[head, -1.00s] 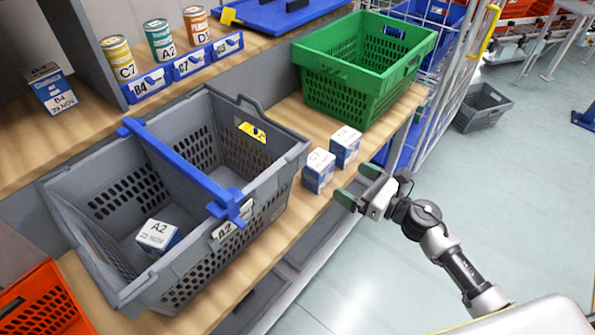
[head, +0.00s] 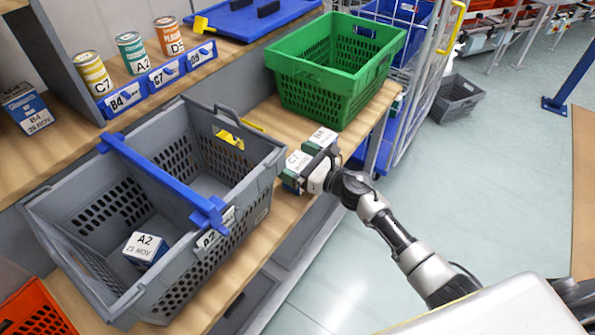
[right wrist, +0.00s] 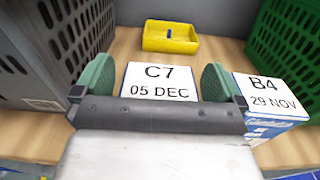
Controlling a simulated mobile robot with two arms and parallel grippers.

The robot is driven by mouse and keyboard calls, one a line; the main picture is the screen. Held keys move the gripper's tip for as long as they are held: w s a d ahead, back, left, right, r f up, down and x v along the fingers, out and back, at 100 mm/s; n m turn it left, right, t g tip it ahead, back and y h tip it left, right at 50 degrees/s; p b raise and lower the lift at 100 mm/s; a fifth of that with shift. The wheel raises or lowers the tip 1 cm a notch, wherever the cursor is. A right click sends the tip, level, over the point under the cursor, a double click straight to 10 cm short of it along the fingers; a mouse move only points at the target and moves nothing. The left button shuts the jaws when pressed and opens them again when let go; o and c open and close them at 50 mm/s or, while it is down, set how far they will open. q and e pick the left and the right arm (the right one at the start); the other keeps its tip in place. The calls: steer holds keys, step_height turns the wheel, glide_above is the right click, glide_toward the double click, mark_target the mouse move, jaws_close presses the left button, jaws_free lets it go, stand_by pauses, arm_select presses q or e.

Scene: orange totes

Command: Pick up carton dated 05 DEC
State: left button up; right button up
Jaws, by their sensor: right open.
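The carton labelled C7, 05 DEC (right wrist: 160,82) stands on the wooden shelf; in the head view the carton (head: 297,163) is partly hidden by the gripper. My right gripper (right wrist: 160,85) is open, with its green fingers on either side of this carton; the right gripper also shows in the head view (head: 308,170). I cannot tell whether the fingers touch it. A second carton, B4, 29 NOV (right wrist: 268,100), stands close to the right finger; the B4 carton is behind the gripper in the head view (head: 322,137). My left gripper is out of view.
A grey tote (head: 265,178) with a blue divider holds an A2, 21 NOV carton (head: 145,248). A green crate (head: 335,95) stands behind the cartons. A small yellow bin (right wrist: 170,46) lies beyond them.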

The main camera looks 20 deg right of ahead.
steer(key=c, duration=1.1)
